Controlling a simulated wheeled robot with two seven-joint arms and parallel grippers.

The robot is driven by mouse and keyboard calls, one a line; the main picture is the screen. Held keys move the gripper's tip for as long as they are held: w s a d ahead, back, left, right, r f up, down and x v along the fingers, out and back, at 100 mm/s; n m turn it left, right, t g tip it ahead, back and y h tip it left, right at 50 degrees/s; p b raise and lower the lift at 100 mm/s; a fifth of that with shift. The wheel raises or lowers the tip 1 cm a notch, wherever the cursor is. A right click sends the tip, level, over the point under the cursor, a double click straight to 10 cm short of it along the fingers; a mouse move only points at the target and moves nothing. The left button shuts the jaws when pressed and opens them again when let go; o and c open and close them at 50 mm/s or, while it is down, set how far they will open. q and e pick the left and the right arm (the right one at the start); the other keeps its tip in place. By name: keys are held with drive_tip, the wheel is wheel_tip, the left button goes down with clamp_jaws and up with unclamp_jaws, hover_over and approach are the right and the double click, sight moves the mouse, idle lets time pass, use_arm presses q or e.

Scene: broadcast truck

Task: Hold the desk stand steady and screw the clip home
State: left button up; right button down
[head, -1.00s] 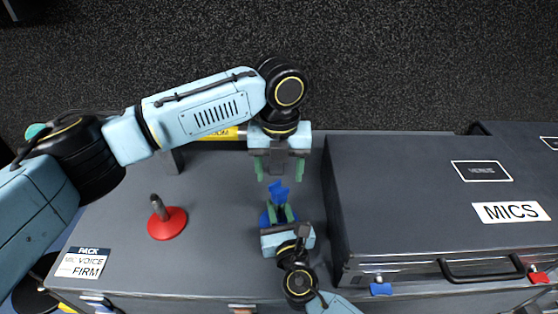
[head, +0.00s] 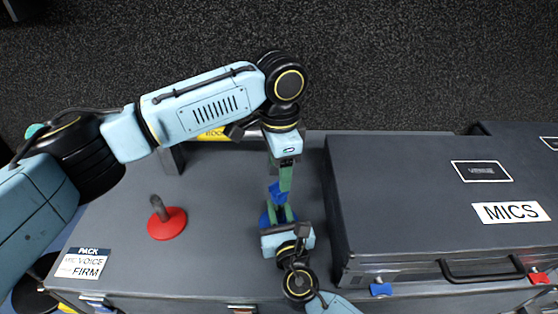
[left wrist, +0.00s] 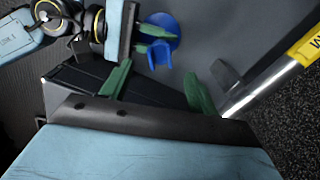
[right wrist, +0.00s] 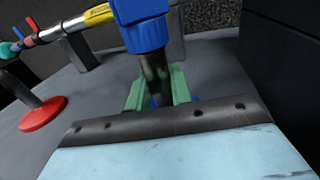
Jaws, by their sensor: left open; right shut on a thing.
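The desk stand has a round blue base (left wrist: 157,22) and a short dark stem (right wrist: 155,75). The blue clip (head: 278,191) sits on top of the stem, and it also shows large in the right wrist view (right wrist: 145,34). My right gripper (head: 279,214) is shut on the stand's stem, low down near the base. My left gripper (head: 281,174) is over the clip; in the left wrist view its green fingers (left wrist: 158,86) are wide apart with nothing between them. Whether the clip is fully seated on the stem cannot be told.
A red stand (head: 166,224) with a dark stem stands to the left on the grey case top. A large dark case labelled MICS (head: 400,190) rises close on the right. A pole with a yellow label (head: 212,134) lies along the back edge.

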use_arm(q)
drive_tip(key=n, duration=0.5)
drive_tip(key=shift+r+n, duration=0.15)
drive_tip(key=shift+n, duration=0.15)
drive_tip(key=n, duration=0.7)
drive_tip(key=shift+r, duration=0.2)
drive_tip(key=n, duration=0.5)
drive_tip(key=shift+r, duration=0.1)
drive_tip(key=n, duration=0.6)
drive_tip(key=shift+r, duration=0.15)
hover_over(279, 211)
drive_tip(key=w, duration=0.1)
drive_tip(key=shift+w+f, duration=0.1)
drive_tip(key=shift+f, duration=3.95)
